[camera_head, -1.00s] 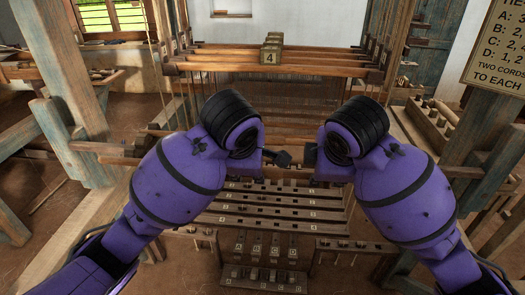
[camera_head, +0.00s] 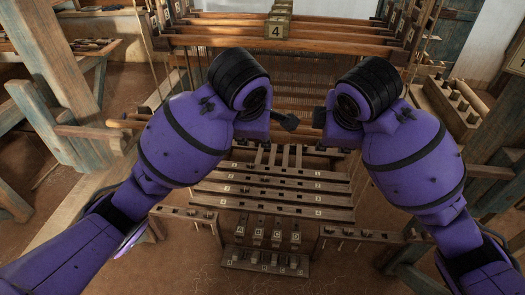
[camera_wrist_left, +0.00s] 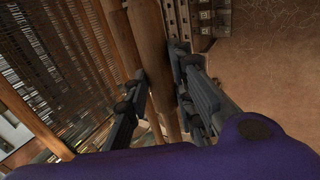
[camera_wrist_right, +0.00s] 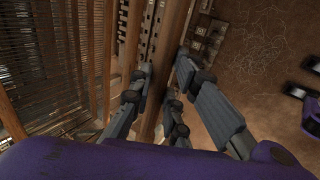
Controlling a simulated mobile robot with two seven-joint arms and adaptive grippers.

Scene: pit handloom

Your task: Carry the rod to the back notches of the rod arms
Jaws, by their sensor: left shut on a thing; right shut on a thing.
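The wooden rod (camera_wrist_left: 150,45) runs lengthwise between the fingers of my left gripper (camera_wrist_left: 155,88) in the left wrist view, and that gripper is shut on it. In the right wrist view the rod (camera_wrist_right: 172,60) passes between the fingers of my right gripper (camera_wrist_right: 157,90), which is shut on it too. In the head view my left gripper (camera_head: 280,121) and right gripper (camera_head: 322,120) are side by side over the loom, and the wrists hide most of their fingers. The rod's ends and the notches of the rod arms cannot be made out clearly.
The hanging loom frame with a block marked 4 (camera_head: 277,30) is behind the grippers. Lettered slats (camera_head: 270,187) and a low pedal block (camera_head: 265,262) lie below. Blue-green posts (camera_head: 55,80) stand at the left. Warp threads (camera_wrist_left: 60,60) run close beside the left fingers.

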